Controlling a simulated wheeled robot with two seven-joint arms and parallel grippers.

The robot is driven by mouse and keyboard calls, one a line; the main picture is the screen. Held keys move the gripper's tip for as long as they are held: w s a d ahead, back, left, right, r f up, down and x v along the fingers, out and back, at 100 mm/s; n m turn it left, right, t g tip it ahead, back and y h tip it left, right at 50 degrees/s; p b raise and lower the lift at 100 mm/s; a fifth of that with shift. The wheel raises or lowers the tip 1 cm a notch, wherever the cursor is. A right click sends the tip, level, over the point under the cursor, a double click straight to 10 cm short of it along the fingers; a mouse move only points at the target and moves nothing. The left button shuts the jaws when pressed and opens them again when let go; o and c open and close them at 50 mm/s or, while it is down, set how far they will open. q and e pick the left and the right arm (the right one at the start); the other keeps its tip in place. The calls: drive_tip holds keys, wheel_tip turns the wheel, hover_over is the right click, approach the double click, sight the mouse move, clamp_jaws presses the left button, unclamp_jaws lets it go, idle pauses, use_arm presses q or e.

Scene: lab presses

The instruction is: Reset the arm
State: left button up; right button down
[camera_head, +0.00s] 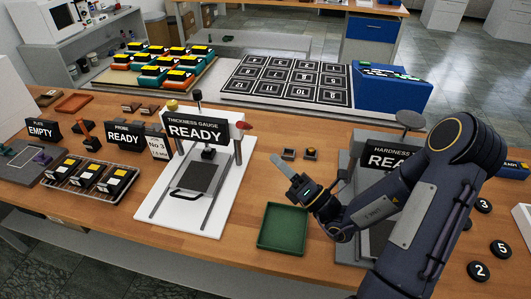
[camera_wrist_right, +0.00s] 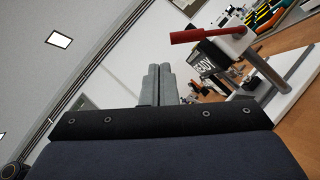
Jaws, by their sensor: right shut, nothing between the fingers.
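My right arm comes in from the right in the head view. Its gripper (camera_head: 291,180) is raised above the table, over the area between the thickness gauge (camera_head: 185,214) and the hardness press (camera_head: 347,166). The gripper is shut and empty. In the right wrist view its two grey fingers (camera_wrist_right: 158,84) lie together with nothing between them. The arm covers part of the hardness press and its sign. My left gripper is not in view.
A green tray (camera_head: 283,229) lies on the table below the right gripper. The thickness gauge's red-tipped lever (camera_head: 241,126) stands left of the gripper and shows large in the wrist view (camera_wrist_right: 208,34). Several black numbered discs (camera_head: 480,270) lie at the right. Bare wood (camera_head: 253,190) shows beside the gauge.

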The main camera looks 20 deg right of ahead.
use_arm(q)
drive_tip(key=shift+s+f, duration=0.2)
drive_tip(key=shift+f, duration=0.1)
use_arm(e)
drive_tip(key=s, duration=0.2)
drive_tip(key=s+d, duration=0.1)
drive_tip(key=shift+s+d+f, duration=0.1)
drive_tip(key=shift+f, duration=0.2)
drive_tip(key=s+a+r+n+g+y, duration=0.1)
drive_tip(key=s+a+n+g+y, duration=0.1)
drive_tip(key=s+a+n+g, duration=0.85)
drive_tip(key=s+a+r+n+g+y, duration=0.1)
drive_tip(key=s+a+n+g, duration=0.4)
drive_tip(key=n, duration=1)
drive_tip(key=s+d+f+n+t+h, duration=0.1)
drive_tip(key=d+n+h, duration=0.4)
drive_tip(key=d+n, duration=0.1)
drive_tip(key=s+d+f+n+h, duration=0.1)
drive_tip(key=s+d+n+h, duration=0.1)
drive_tip(key=d+n+h, duration=0.4)
drive_tip(key=shift+s+d+f+n+t, duration=0.25)
drive_tip(key=shift+d+n+t, duration=0.1)
drive_tip(key=shift+d, duration=0.05)
